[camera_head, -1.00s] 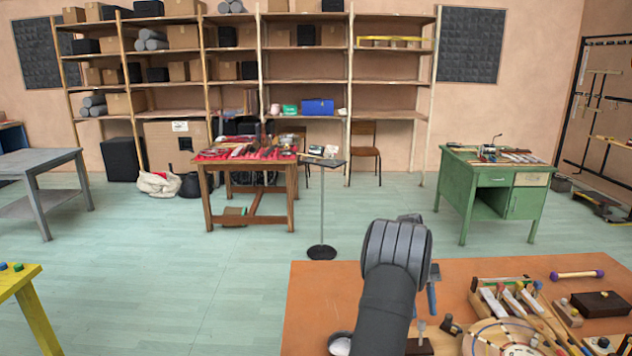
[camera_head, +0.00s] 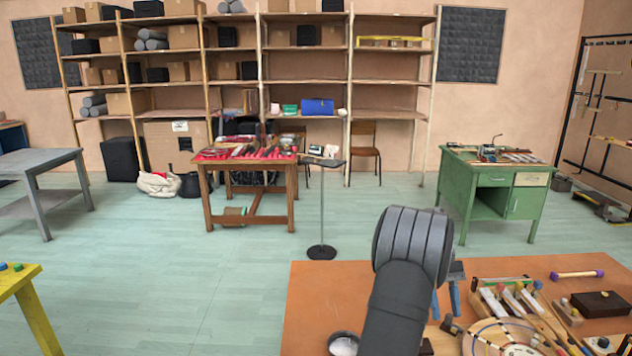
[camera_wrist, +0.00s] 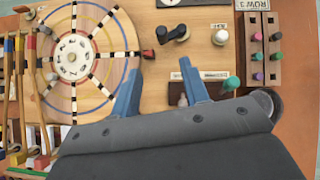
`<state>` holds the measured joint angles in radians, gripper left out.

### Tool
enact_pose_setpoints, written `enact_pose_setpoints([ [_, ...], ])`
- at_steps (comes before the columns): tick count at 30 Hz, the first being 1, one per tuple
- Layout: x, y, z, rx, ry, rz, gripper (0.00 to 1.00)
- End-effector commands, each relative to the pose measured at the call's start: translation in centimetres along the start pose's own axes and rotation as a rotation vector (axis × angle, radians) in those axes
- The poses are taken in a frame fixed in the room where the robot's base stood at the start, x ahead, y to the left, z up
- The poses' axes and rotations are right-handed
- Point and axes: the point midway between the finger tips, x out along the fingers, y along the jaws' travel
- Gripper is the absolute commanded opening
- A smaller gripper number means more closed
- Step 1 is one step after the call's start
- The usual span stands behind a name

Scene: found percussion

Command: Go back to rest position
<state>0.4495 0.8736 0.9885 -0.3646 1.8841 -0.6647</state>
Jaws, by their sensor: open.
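My gripper (camera_head: 446,304) is above the orange-topped table (camera_head: 330,285), to the left of the wooden rack of tools, with its blue fingers pointing down. The wrist view shows the two blue fingers (camera_wrist: 160,68) apart and nothing held between them. Beyond them lie a round wooden board with a wheel pattern (camera_wrist: 102,38), a black knob piece (camera_wrist: 172,34) and a white ball-topped piece (camera_wrist: 220,37). My arm hides part of the table in the head view.
A metal bowl (camera_head: 344,343) stands at the table's front left. A purple-ended stick (camera_head: 577,274) and a dark box (camera_head: 600,304) lie at the right. In the wrist view, a peg rack (camera_wrist: 273,45) stands at upper right. The table's back left is clear.

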Motion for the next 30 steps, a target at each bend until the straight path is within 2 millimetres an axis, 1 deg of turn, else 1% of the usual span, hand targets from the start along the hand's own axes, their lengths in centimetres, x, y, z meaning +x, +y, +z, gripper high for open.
enact_pose_setpoints([
  [1,0.0,-0.3,-1.1,-0.002,-0.002,0.0,0.41],
  [8,-0.5,-1.7,-5.5,-0.002,-0.002,0.0,0.41],
  [11,-0.2,-2.1,-7.4,-0.001,-0.003,0.0,0.41],
  [17,2.6,-1.8,-9.8,0.0,0.0,-0.001,0.41],
  [19,2.3,-1.9,-9.1,0.005,0.042,0.007,0.41],
  [30,3.0,-2.2,-7.7,0.017,0.227,0.041,0.41],
])
